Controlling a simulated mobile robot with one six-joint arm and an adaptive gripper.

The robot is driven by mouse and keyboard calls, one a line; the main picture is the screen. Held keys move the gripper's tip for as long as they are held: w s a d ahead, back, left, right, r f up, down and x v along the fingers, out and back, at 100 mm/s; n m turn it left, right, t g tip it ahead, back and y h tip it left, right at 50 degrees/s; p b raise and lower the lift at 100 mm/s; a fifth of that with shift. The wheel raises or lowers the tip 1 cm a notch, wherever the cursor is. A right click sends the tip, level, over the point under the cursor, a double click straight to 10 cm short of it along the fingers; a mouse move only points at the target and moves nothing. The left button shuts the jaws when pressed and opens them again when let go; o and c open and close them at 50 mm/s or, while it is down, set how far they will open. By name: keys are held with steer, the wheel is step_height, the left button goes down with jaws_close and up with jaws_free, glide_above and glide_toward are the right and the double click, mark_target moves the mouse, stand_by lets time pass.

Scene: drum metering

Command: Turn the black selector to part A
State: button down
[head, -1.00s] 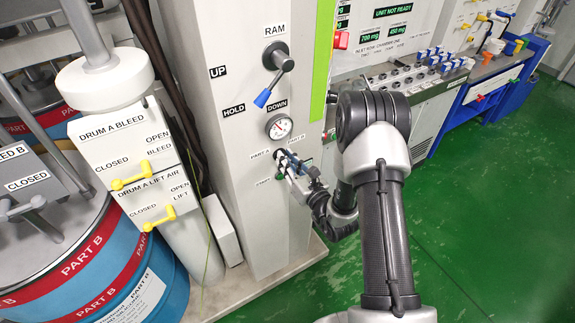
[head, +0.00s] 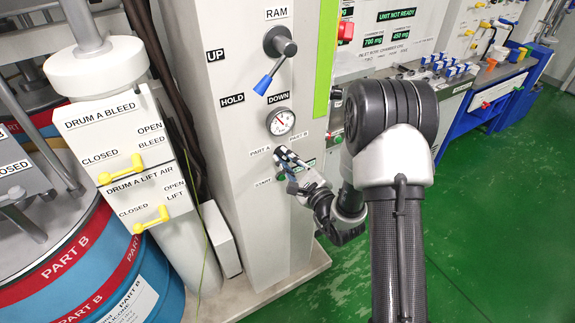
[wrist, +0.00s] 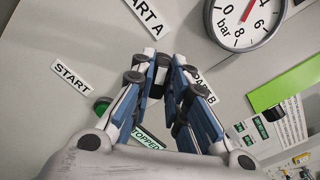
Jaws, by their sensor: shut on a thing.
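My gripper (head: 288,165) is at the panel of the light grey column, at the selector spot between the PART A label (head: 260,151) and the PART B label (head: 295,134). In the wrist view my gripper (wrist: 172,66) has its fingers close together, shut on the black selector (wrist: 171,72). Only a little of the selector shows between the fingers, so its pointing direction cannot be told. The PART A label (wrist: 147,14) is above left of the fingers and the PART B label (wrist: 205,87) is to their right, partly covered.
A pressure gauge (head: 281,121) sits just above the gripper. A RAM lever with a blue handle (head: 263,84) is higher up. A green START button (wrist: 102,106) is left of the fingers. Yellow drum valve handles (head: 150,218) are at left. Green floor is open at right.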

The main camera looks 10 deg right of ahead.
steer(key=shift+n+b, duration=0.4)
steer(key=shift+n, duration=0.2)
steer(key=c, duration=1.6)
jaws_free()
steer(key=shift+o, duration=0.2)
steer(key=v, duration=0.7)
steer(key=shift+s, duration=0.25)
